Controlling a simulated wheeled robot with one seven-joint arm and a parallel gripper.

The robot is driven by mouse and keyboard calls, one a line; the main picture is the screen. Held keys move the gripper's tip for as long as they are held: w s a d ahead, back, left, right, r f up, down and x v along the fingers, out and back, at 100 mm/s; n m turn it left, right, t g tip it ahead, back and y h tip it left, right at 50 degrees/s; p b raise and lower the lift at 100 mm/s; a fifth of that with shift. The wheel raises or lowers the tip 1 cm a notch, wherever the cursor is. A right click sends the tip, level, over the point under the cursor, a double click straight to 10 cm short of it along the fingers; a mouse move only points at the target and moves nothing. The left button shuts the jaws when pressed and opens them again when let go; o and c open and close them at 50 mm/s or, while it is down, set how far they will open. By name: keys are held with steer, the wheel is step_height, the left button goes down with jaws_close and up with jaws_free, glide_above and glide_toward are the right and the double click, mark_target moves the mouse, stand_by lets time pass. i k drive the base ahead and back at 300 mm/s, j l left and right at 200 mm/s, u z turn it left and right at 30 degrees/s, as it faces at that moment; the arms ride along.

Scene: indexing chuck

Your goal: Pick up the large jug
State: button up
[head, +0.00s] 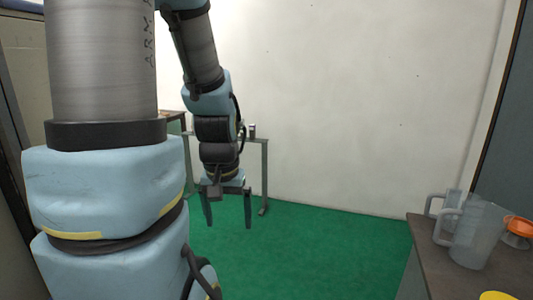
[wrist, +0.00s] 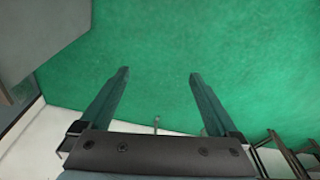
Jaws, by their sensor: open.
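Two clear grey jugs with handles stand close together on the counter at the right in the head view. The nearer jug (head: 478,236) looks larger, with its handle on its left side. The other jug (head: 452,207) is behind it and partly hidden by it. My gripper (head: 228,222) hangs pointing down over the green floor, well to the left of the counter. Its two fingers are apart with nothing between them. No jug shows in the wrist view.
The dark counter (head: 428,250) also bears an orange bowl (head: 518,230) and a yellow item (head: 495,296) cut off at the bottom edge. A grey stand (head: 264,170) is behind my gripper by the wall. The green floor (head: 330,245) between is clear.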

mark_target(481, 225)
steer(key=i, duration=0.65)
steer(key=i+z, duration=0.1)
steer(key=z, duration=0.3)
steer(key=i+j+z, duration=0.1)
steer(key=z, duration=0.65)
steer(key=i+j+z, duration=0.1)
steer(key=z, duration=0.3)
steer(key=j, duration=0.1)
